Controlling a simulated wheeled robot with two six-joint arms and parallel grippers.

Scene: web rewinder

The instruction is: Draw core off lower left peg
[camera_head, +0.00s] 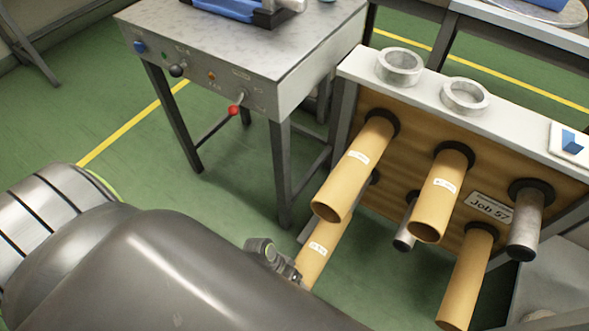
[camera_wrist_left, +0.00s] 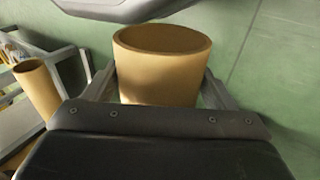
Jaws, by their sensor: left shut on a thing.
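The lower left core (camera_head: 322,250) is a tan cardboard tube with a white label, below the upper left core (camera_head: 355,170). My left gripper (camera_head: 297,279) is shut on it near its front end; my arm hides much of the gripper. In the left wrist view the core (camera_wrist_left: 160,65) sits between the two fingers (camera_wrist_left: 158,90), its open end showing. The lower left peg is hidden by the cores, so I cannot tell how far the core sits on it. My right gripper is in neither view.
The wooden peg panel (camera_head: 425,185) also holds an upper middle core (camera_head: 441,195), a lower right core (camera_head: 467,280) and two bare metal pegs (camera_head: 525,225), (camera_head: 405,235). Two metal rings (camera_head: 399,66), (camera_head: 464,97) stand on its top ledge. A machine table (camera_head: 250,60) stands to the left.

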